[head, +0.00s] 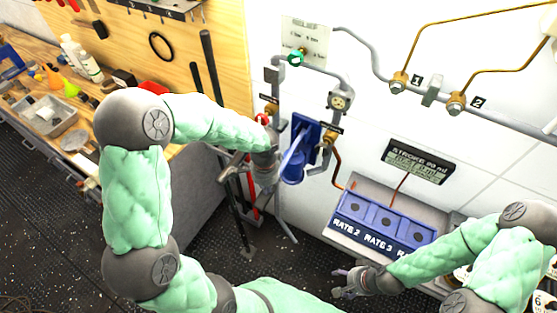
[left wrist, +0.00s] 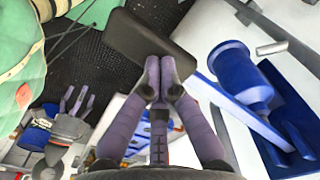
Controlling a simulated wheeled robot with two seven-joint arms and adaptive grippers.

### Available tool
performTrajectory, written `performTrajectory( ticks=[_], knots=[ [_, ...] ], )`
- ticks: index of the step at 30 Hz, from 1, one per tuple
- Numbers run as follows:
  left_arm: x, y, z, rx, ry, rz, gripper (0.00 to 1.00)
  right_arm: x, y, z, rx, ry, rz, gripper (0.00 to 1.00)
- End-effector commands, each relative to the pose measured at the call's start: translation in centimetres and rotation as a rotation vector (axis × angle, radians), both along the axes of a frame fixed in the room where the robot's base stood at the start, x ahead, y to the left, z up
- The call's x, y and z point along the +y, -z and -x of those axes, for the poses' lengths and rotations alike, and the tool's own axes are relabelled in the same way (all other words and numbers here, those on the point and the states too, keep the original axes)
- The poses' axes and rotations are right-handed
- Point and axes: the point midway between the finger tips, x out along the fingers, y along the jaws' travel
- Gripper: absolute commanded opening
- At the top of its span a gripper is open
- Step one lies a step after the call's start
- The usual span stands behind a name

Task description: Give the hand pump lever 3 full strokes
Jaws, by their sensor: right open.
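The blue hand pump (head: 302,150) is mounted on the white wall in the head view; its body also shows in the left wrist view (left wrist: 240,78). Its pale blue lever bar (left wrist: 245,118) runs to a dark grip (left wrist: 145,38). My left gripper (left wrist: 160,65) has its purple fingertips close together, overlapping the near edge of the grip. They look shut against it, not around it. In the head view my left wrist hides the grip. My right gripper (head: 345,285) is open and empty, low in front of the rate panel (head: 385,222).
A stroke display (head: 417,162) hangs right of the pump, above the rate panel. Pipes and valves (head: 340,100) surround the pump. A workbench with a tray (head: 45,118) and bottles stands at left. Dark studded floor (head: 225,262) lies below.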

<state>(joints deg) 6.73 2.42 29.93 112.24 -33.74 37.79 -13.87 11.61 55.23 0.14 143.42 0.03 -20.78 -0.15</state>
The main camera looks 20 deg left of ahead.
Motion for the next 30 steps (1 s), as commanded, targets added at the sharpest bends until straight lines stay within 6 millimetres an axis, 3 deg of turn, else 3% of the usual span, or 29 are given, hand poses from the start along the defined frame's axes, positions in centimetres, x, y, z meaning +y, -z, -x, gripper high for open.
performTrajectory(
  ticks=[30],
  knots=[
    [0.0,-10.7,0.1,0.004,0.0,0.0,0.0,0.0,-8.4,0.0,0.0,0.0,0.0,0.7]
  ],
)
